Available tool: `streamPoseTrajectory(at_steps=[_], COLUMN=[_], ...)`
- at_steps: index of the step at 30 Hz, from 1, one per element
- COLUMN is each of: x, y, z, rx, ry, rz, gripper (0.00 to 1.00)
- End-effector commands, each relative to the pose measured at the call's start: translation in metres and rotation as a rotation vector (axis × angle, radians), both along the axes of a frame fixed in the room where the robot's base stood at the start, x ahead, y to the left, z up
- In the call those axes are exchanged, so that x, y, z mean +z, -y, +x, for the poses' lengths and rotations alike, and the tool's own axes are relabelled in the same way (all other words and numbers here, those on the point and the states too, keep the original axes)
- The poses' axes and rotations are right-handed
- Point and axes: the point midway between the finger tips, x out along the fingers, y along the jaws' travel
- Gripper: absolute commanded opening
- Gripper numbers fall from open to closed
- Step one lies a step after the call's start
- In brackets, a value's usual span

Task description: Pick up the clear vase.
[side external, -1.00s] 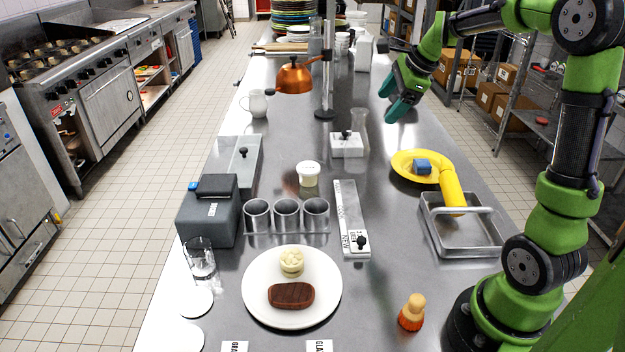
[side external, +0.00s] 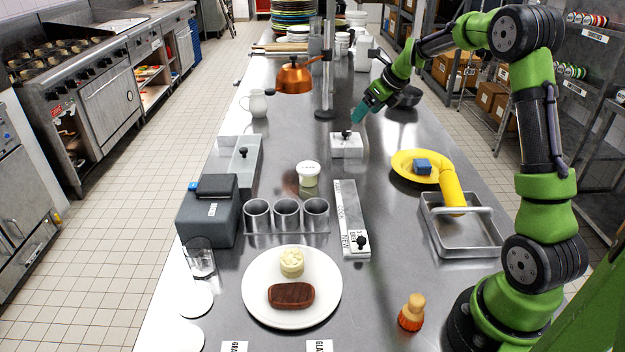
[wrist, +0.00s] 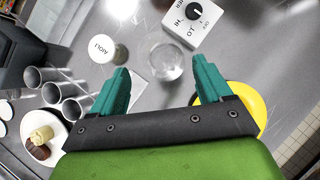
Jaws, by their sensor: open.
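The clear vase (wrist: 166,62) shows in the wrist view as a round glass rim seen from above. It lies in line with the gap between my fingertips, just beyond them. In the side view my gripper's teal fingers and the white knob box leave it hard to make out. My gripper (side external: 359,112) is tilted downward above the counter, behind the white knob box. In the wrist view my gripper (wrist: 160,66) has its two teal fingers wide apart with nothing held between them. I cannot tell how far the tips are above the vase.
The white knob box (side external: 346,147) stands close to the vase. A white lidded jar (side external: 308,174) is nearer the camera. A yellow plate (side external: 402,163) with a blue block (side external: 423,166) is at right.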

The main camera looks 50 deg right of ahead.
Motion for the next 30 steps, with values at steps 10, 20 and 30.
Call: streamPoseTrajectory(at_steps=[10,20,30], x=[-0.026,-0.054,-0.054], y=[0.001,0.002,0.002], z=[0.02,0.041,0.041], rx=[0.001,0.0,0.0], ry=[0.0,0.002,0.002], rz=[0.002,0.0,0.0], gripper=[0.78,0.78,0.57])
